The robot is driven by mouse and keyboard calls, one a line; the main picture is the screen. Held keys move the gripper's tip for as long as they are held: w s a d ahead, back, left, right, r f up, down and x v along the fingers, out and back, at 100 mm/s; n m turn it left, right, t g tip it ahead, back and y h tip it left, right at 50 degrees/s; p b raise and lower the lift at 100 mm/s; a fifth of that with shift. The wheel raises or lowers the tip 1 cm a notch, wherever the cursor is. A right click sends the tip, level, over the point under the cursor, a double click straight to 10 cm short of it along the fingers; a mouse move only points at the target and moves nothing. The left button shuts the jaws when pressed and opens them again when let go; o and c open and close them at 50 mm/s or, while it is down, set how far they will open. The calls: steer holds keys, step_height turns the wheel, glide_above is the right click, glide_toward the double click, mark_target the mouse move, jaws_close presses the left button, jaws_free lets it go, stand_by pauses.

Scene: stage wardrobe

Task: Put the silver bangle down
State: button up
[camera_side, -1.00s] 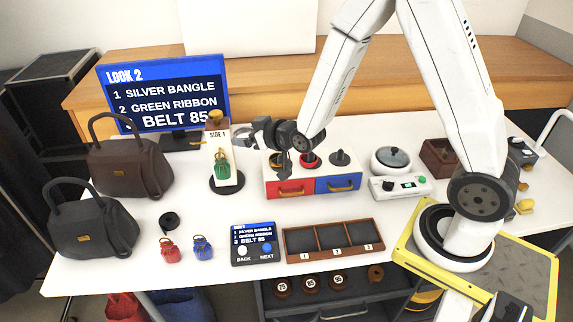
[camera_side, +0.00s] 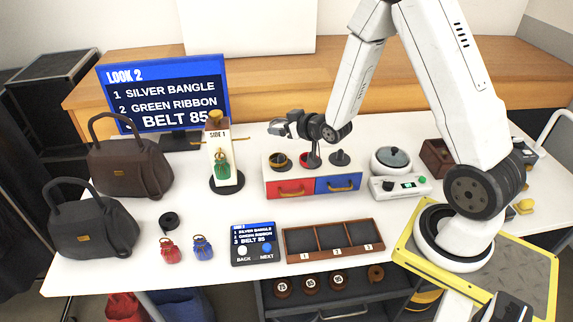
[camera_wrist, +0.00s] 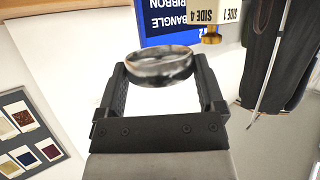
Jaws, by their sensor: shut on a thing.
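The silver bangle (camera_wrist: 160,68) is a shiny ring gripped between the two fingertips of my gripper (camera_wrist: 160,76) in the wrist view. In the side view, my gripper (camera_side: 284,125) holds the bangle (camera_side: 275,128) in the air above the left part of a white box (camera_side: 312,172) with a red and a blue drawer. The bangle is clear of the posts.
A white "SIDE 1" stand (camera_side: 213,148) with gold hooks and a green pouch (camera_side: 223,166) is left of the box. An empty tray (camera_side: 335,257) numbered 1, 2, 3 and a tablet (camera_side: 254,246) lie in front. The monitor (camera_side: 165,95) lists "silver bangle" first.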

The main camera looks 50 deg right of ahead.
steer(key=s+d+f, duration=0.2)
steer(key=s+d, duration=0.1)
steer(key=d, duration=0.2)
steer(key=s+d+f+m+h, duration=0.1)
steer(key=s+d, duration=0.2)
steer(key=d, duration=0.3)
steer(key=s+d+f+m+h, duration=0.1)
steer(key=s+d+f, duration=0.1)
steer(key=s+d, duration=0.2)
steer(key=shift+d+f+g, duration=0.3)
steer(key=shift+d+f, duration=0.05)
steer(key=shift+d, duration=0.5)
steer(key=shift+s+d+f, duration=0.25)
steer(key=shift+s+d, duration=0.2)
steer(key=shift+s, duration=0.05)
glide_above(344, 160)
steer(key=shift+d+f, duration=0.1)
steer(key=shift+f, duration=2.8)
steer(key=shift+f, duration=0.1)
steer(key=shift+f, duration=1.75)
steer(key=shift+f, duration=0.25)
